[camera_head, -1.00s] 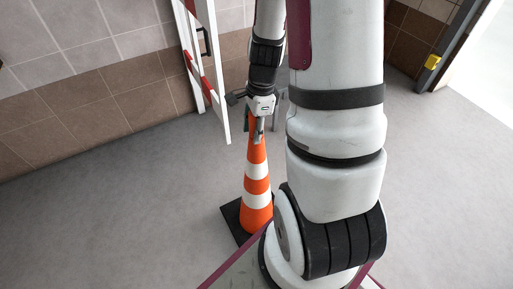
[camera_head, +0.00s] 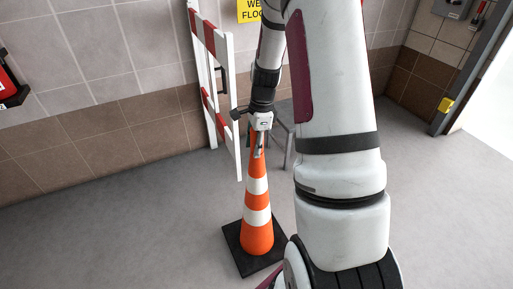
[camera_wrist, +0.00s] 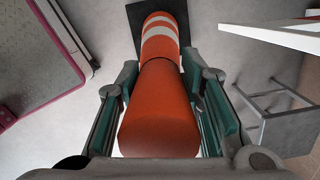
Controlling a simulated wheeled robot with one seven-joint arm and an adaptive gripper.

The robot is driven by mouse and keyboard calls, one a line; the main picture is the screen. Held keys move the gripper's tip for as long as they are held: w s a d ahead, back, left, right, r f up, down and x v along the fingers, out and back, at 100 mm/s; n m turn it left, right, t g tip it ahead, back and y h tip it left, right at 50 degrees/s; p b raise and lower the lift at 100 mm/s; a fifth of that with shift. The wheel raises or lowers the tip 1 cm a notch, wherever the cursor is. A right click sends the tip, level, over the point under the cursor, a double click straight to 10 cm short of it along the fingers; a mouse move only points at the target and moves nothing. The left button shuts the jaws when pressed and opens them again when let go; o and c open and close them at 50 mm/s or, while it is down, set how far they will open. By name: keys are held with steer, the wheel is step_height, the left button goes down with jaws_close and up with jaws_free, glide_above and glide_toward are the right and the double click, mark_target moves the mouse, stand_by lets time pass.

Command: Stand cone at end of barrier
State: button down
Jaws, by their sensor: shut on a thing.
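An orange and white striped cone (camera_head: 257,216) with a black square base stands upright in the head view. I cannot tell whether its base touches the floor. My gripper (camera_head: 259,146) is shut on the cone near its top. In the wrist view the cone's orange top (camera_wrist: 160,110) lies between the two fingers, with its base beyond. A red and white barrier (camera_head: 213,90) stands just behind and left of the cone, near the wall. Its near edge is beside my gripper, and part of the barrier also shows in the wrist view (camera_wrist: 275,36).
A grey metal stool (camera_head: 284,125) stands behind the cone, close to the barrier; it also shows in the wrist view (camera_wrist: 265,105). A yellow sign (camera_head: 248,10) hangs on the tiled wall. The floor at left is clear. A doorway is at right.

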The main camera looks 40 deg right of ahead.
steer(key=shift+f+b, duration=0.5)
steer(key=shift+f, duration=1.05)
steer(key=c, duration=1.1)
jaws_free()
steer(key=shift+s+f, duration=0.1)
